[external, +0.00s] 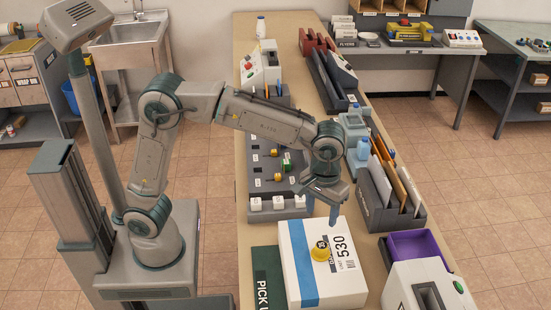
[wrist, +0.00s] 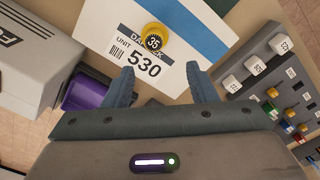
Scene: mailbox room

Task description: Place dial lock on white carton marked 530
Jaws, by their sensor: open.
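The white carton (external: 292,262) marked 530, with a blue stripe, lies on the long table. A yellow dial lock (external: 320,251) with a dark face reading 35 rests on the carton's top, beside the 530 label. In the wrist view the lock (wrist: 153,37) sits on the label's edge, ahead of the fingertips, and the carton (wrist: 215,15) spans the top. My gripper (external: 322,203) is above the far edge of the carton. Its blue fingers (wrist: 162,80) are apart and empty, with the lock clear of them.
A grey panel (external: 276,170) with coloured knobs stands behind the carton. A file box with envelopes (external: 392,190) and a purple bin (external: 420,246) are to the right. A grey-white machine (external: 425,290) is at front right. A dark green "PICK U..." board (external: 266,275) lies left of the carton.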

